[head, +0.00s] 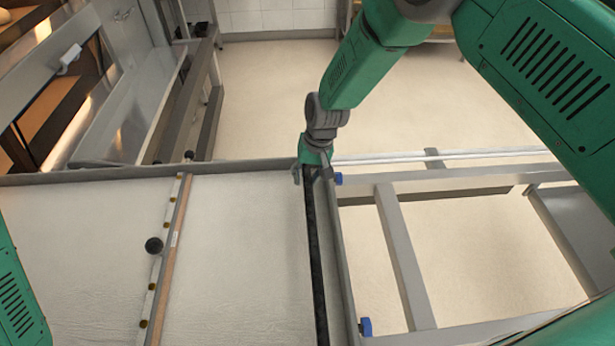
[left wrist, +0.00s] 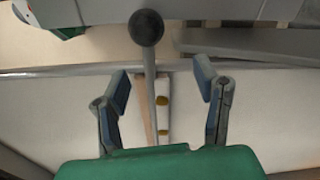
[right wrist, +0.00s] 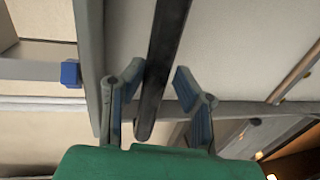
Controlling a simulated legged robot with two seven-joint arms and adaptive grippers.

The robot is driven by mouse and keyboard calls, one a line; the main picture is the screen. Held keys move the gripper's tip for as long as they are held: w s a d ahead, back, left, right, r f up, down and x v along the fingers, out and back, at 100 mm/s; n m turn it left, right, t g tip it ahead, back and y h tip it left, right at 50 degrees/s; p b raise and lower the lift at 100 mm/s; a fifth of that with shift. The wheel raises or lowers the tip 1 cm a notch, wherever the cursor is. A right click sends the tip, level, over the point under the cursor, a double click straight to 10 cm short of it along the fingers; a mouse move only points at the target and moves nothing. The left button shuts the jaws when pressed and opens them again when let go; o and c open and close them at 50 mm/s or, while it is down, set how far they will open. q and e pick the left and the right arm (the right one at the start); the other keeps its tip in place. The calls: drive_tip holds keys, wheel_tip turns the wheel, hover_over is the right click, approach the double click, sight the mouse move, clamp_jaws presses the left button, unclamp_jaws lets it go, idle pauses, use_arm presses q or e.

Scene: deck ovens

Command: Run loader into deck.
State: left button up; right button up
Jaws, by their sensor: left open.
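The loader is a grey-framed table with a pale belt (head: 245,245); a dark bar (head: 314,255) runs along its right end. My right gripper (head: 313,175) is at the far end of this bar. In the right wrist view its fingers sit close on both sides of the dark bar (right wrist: 162,60) and look shut on it. My left gripper (left wrist: 160,66) is open and empty, above the loader; a grey rod with a black knob (left wrist: 146,27) shows between its fingers, apart from both. The head view shows only part of my left arm. The oven deck (head: 50,110) is at upper left.
A strip with gold studs (head: 160,275) crosses the belt, with a black knob (head: 153,245) beside it. An open grey frame with blue-capped ends (head: 400,255) adjoins the right side. A metal stand (head: 200,85) is near the oven.

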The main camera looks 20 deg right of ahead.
drive_tip(key=shift+o, duration=0.7)
drive_tip(key=shift+s+a+r, duration=0.1)
drive_tip(key=shift+a+r, duration=0.1)
drive_tip(key=shift+a, duration=0.05)
drive_tip(key=shift+d+r, duration=0.1)
drive_tip(key=shift+d, duration=0.05)
wheel_tip(320, 180, up, 12)
drive_tip(key=d, duration=0.1)
drive_tip(key=shift+s+d+f, duration=0.25)
drive_tip(key=shift+s+d, duration=0.05)
drive_tip(key=shift+d, duration=0.1)
drive_tip(key=shift+d, duration=0.1)
